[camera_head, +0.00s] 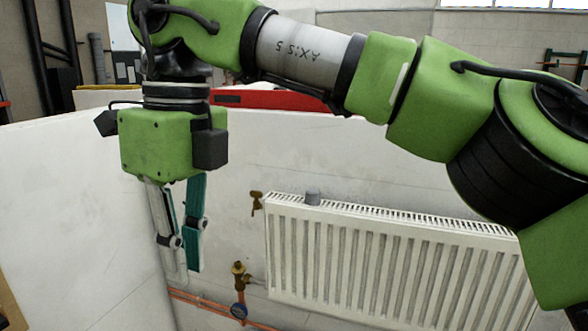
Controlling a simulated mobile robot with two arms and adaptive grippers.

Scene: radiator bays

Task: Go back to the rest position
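My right gripper (184,268) hangs fingers-down at the left of the head view, in front of the white panel wall. Its arm comes in from the right and crosses the top of the picture. The grey finger and the teal finger stand apart, with a narrow strip of the background showing between them and nothing held there. The gripper is to the left of the white radiator (390,262) and apart from it. My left gripper is not in view.
A grey cap (313,197) sits at the radiator's top left. Copper pipes (200,302) run low along the wall. A red bar (270,99) lies at the wall's top.

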